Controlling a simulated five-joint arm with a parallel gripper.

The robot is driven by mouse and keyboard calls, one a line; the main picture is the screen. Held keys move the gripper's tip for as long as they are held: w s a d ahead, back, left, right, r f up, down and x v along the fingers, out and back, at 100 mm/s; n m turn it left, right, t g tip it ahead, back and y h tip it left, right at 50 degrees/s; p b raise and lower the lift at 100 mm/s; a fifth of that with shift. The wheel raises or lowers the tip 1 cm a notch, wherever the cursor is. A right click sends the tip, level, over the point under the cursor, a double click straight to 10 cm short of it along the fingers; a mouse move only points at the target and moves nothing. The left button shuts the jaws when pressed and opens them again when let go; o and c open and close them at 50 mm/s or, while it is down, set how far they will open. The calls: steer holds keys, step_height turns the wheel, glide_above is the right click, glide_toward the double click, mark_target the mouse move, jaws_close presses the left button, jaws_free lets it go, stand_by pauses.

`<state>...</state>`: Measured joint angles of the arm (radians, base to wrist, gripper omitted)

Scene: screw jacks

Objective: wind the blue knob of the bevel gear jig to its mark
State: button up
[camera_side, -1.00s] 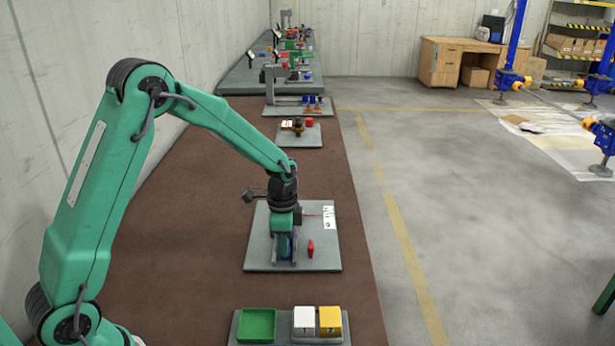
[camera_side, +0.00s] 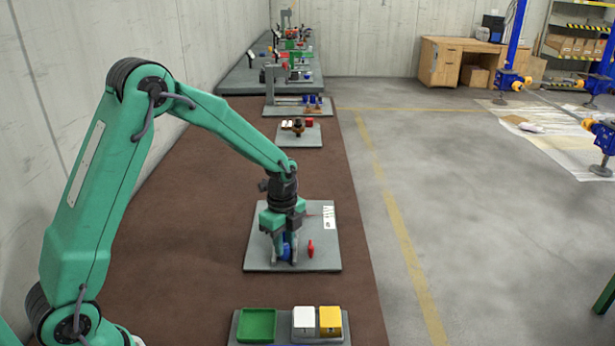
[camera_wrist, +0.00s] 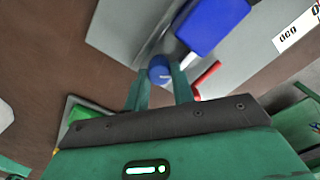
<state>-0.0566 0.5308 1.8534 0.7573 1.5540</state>
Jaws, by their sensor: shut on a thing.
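The bevel gear jig stands on a grey plate (camera_side: 323,262) in the middle of the brown bench. Its blue knob shows in the wrist view (camera_wrist: 159,70) with a pale line on its face. My gripper (camera_side: 287,258) points down over the plate, and its two fingers (camera_wrist: 160,86) are shut on the blue knob from either side. A larger blue block (camera_wrist: 212,24) lies just beyond the knob. A red piece (camera_side: 311,248) stands to the right of my gripper. A white scale card (camera_side: 328,217) lies at the plate's right. My gripper hides much of the jig in the side view.
Nearer the camera, a grey tray holds a green bin (camera_side: 257,325), a white box (camera_side: 304,321) and a yellow box (camera_side: 330,321). Other jigs stand farther along the bench, one with a brown part (camera_side: 298,127). Bare bench lies left of the plate.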

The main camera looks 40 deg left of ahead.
mark_target(285, 245)
steer(key=shift+r, duration=0.1)
steer(key=o, duration=1)
step_height(285, 245, up, 7)
steer(key=shift+r, duration=0.4)
